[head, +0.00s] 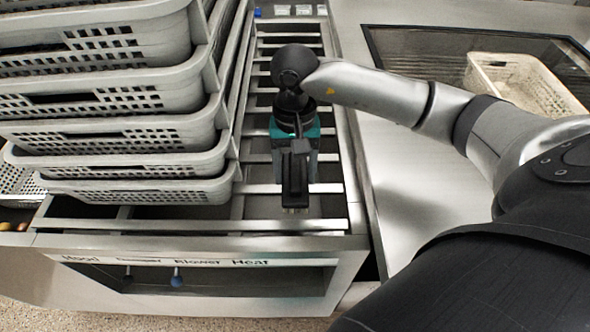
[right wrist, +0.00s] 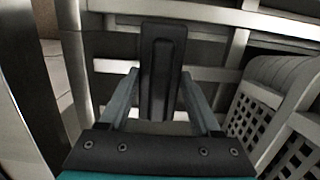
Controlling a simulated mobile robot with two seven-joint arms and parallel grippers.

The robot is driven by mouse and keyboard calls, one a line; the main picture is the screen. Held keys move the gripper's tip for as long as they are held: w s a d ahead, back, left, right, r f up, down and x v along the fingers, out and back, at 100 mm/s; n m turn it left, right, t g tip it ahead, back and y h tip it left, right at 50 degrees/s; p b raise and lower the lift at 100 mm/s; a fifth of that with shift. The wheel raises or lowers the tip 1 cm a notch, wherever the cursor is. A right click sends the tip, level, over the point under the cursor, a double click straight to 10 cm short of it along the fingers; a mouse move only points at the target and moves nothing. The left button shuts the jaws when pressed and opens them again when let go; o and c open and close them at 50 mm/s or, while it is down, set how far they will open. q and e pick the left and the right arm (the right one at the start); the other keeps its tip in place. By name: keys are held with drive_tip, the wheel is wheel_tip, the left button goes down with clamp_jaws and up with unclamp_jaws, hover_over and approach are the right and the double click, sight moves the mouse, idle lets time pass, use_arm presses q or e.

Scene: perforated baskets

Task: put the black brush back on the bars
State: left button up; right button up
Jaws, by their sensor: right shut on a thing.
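My right gripper (head: 297,150) is over the metal bars (head: 262,188) and is shut on the black brush (head: 295,176). In the right wrist view the brush (right wrist: 162,75) is a long dark block between the two fingers of the gripper (right wrist: 160,104), pointing away from the palm. The bars (right wrist: 115,66) show behind and below it. In the head view the brush is above the front half of the rack. I cannot tell whether it touches the bars. My left gripper is not in view.
Stacked grey perforated baskets (head: 135,160) stand close on the left of the bars, and also show at right in the wrist view (right wrist: 265,108). A labelled front panel (head: 190,262) lies nearer. A white basket (head: 520,78) is inside a recess at right.

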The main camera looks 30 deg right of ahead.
sight(295, 164)
drive_tip(key=o, duration=1.3)
drive_tip(key=shift+r, duration=0.1)
wheel_tip(295, 164, up, 12)
drive_tip(key=w+p, duration=0.1)
drive_tip(key=p, duration=0.1)
drive_tip(key=shift+d, duration=0.4)
drive_tip(key=shift+w, duration=0.1)
